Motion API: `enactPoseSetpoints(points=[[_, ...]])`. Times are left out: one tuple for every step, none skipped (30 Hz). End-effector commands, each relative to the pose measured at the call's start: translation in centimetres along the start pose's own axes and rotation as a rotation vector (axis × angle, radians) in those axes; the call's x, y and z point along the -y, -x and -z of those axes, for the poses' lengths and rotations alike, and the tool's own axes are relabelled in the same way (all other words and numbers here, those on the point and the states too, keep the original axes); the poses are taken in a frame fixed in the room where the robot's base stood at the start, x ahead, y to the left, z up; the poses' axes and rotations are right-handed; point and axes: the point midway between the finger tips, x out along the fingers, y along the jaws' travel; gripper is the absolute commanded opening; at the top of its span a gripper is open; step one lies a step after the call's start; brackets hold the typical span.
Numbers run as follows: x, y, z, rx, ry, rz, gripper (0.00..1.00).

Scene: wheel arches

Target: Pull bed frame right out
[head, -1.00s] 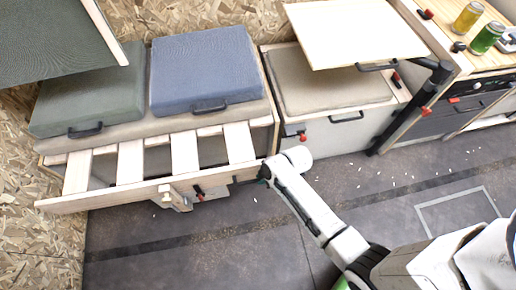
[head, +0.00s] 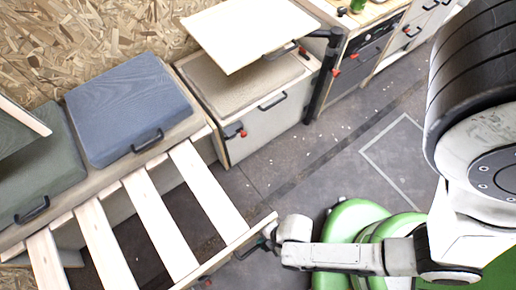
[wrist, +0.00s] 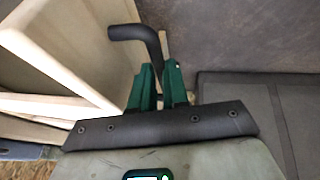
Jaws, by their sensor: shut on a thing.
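The slatted wooden bed frame (head: 160,229) is drawn out from under the bench, its pale slats showing over a dark gap in the head view. Its front rail (head: 222,257) ends near the middle bottom of the picture. My gripper (head: 268,238) is at that right end. In the wrist view my gripper's green fingers (wrist: 160,88) are shut on a black bar handle (wrist: 140,34) beside the pale wooden rail (wrist: 45,45). The fingertips partly hide the grip on the handle.
A blue cushion (head: 128,105) and a green cushion (head: 38,185) lie on the bench behind. A cabinet (head: 243,128) with a raised wooden board (head: 255,30) stands to the right. Grey floor (head: 290,165) is clear between the cabinet and my base.

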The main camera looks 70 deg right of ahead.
Motion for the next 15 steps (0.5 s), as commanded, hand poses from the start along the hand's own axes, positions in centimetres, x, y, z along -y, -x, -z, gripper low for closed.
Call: enactPoseSetpoints(points=[[0.43,0.07,-0.03,0.002,0.0,0.004,0.0],[0.53,0.08,-0.02,0.001,0.0,0.004,0.0],[0.64,0.08,0.0,0.001,0.0,0.004,0.0],[0.71,0.08,0.01,0.001,-0.001,0.004,0.0],[0.77,0.08,0.01,0.001,-0.001,0.005,0.0],[0.82,0.08,0.02,0.001,-0.001,0.005,0.0],[0.85,0.08,0.02,0.001,-0.001,0.006,0.0],[0.87,0.07,0.02,0.001,-0.001,0.006,0.0],[0.91,0.07,0.02,0.001,-0.001,0.007,0.0],[0.94,0.07,0.02,0.001,-0.001,0.008,0.0],[0.96,0.07,0.02,0.001,-0.001,0.008,0.0],[1.0,0.07,0.02,0.001,-0.001,0.009,0.0],[1.02,0.07,0.02,0.001,-0.001,0.01,0.0],[1.04,0.07,0.03,0.001,-0.001,0.01,0.16],[1.08,0.07,0.03,0.001,-0.001,0.011,0.19]])
